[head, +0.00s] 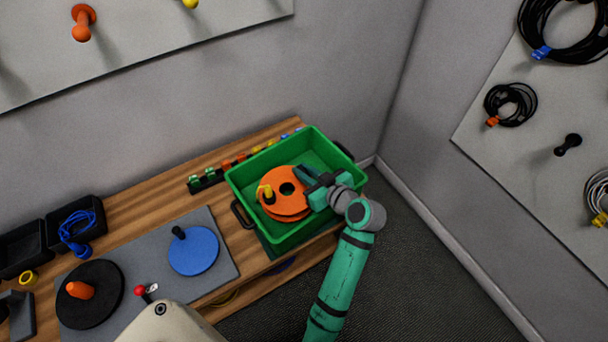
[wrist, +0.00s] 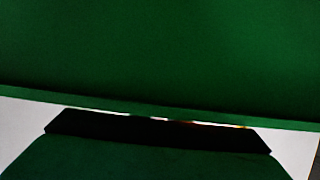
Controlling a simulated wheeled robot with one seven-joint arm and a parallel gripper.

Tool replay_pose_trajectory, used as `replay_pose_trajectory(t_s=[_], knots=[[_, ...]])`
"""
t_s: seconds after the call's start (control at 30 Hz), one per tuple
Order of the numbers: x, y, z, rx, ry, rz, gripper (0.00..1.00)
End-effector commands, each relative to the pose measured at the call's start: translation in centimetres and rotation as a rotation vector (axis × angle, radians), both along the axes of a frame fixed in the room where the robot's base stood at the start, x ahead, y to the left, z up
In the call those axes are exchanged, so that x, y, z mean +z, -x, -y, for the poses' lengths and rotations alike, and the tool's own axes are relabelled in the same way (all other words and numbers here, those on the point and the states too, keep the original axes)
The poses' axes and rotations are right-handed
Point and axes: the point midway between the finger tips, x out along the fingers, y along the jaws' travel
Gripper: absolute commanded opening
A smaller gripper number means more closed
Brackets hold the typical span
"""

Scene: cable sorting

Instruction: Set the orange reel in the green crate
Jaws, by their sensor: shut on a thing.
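The orange reel (head: 291,207) is in the green crate (head: 331,156), inside its walls. It has a dark centre hole and a yellow part on its left side. My gripper (head: 315,187) is at the right edge of the reel, shut on it. Whether the reel touches the crate floor I cannot tell. The wrist view shows a green surface, probably the crate (wrist: 160,50), with a dark part of my gripper (wrist: 160,130) below it; the reel is not clearly visible there.
The crate stands at the right end of a wooden bench (head: 140,203). A blue disc (head: 195,252) and a black disc (head: 103,305) lie on a grey mat (head: 222,232). Black bins (head: 58,214) stand at the left. Small coloured connectors (head: 210,177) line the bench's back. Walls close in behind and right.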

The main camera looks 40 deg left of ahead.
Motion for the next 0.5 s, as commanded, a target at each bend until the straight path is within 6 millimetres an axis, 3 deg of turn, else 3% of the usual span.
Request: replay_pose_trajectory(t_s=[0.13,0.5], knots=[[-1.8,0.0,0.1,-0.002,0.0,-0.001,0.0],[-2.1,-0.1,0.1,-0.002,-0.001,0.0,0.0]])
